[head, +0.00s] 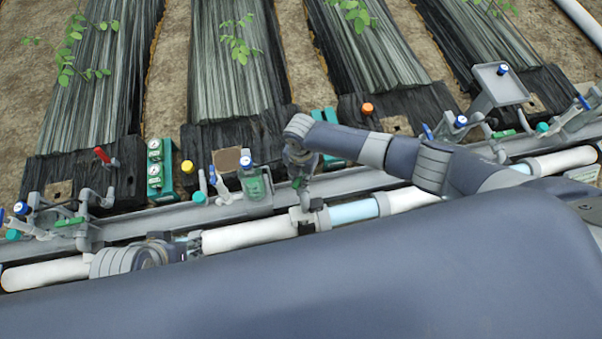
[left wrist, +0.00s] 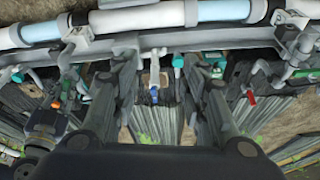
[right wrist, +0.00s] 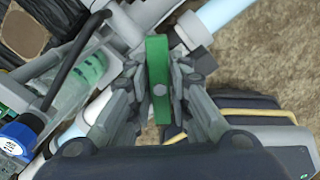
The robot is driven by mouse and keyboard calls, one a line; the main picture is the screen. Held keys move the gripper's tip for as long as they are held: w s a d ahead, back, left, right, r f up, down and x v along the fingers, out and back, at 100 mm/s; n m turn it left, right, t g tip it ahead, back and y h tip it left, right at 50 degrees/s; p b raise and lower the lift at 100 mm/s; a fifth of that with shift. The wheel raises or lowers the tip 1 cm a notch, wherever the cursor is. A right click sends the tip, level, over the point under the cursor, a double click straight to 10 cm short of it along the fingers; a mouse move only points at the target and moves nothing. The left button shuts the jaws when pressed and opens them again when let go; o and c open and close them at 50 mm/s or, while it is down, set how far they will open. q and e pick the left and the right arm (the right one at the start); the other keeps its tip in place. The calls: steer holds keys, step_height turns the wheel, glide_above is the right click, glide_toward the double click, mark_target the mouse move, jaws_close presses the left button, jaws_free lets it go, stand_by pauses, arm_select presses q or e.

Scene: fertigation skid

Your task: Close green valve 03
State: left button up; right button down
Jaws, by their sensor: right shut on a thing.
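The green valve handle (right wrist: 158,62) is a flat lever that runs up and down the right wrist view, with a grey bolt on its face. My right gripper (right wrist: 158,82) is shut on it, one finger on each side. No number on this valve is readable. In the head view my right gripper (head: 299,160) is low at the pipe line, and only a little green (head: 297,183) shows below it. My left gripper (left wrist: 160,75) is open and empty above the rail and black ground cover; its fingers are not clear in the head view.
A white and light-blue pipe (head: 250,235) and a grey rail (head: 170,219) run across. Other green handles show at left (head: 70,222) and right (head: 503,133). A red handle (head: 103,155) stands up. A clear green-tinted filter (right wrist: 82,75) with a blue cap sits close beside my right gripper.

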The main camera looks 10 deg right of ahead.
steer(key=shift+r+m+p, duration=0.2)
steer(key=shift+m+p, duration=0.2)
steer(key=shift+m, duration=0.1)
steer(key=m+p, duration=0.1)
steer(key=m, duration=0.2)
steer(key=m+p, duration=0.3)
steer(key=m, duration=0.4)
steer(key=shift+f, duration=0.15)
steer(key=shift+m, duration=0.5)
steer(key=c, duration=1.4)
jaws_free()
steer(key=shift+c, duration=0.2)
arm_select(q)
steer(key=s+x, duration=0.1)
steer(key=x, duration=0.7)
steer(key=shift+s+f+g, duration=0.3)
steer(key=shift+f+g, duration=0.1)
steer(key=shift+f, duration=0.2)
steer(key=shift+d, duration=0.1)
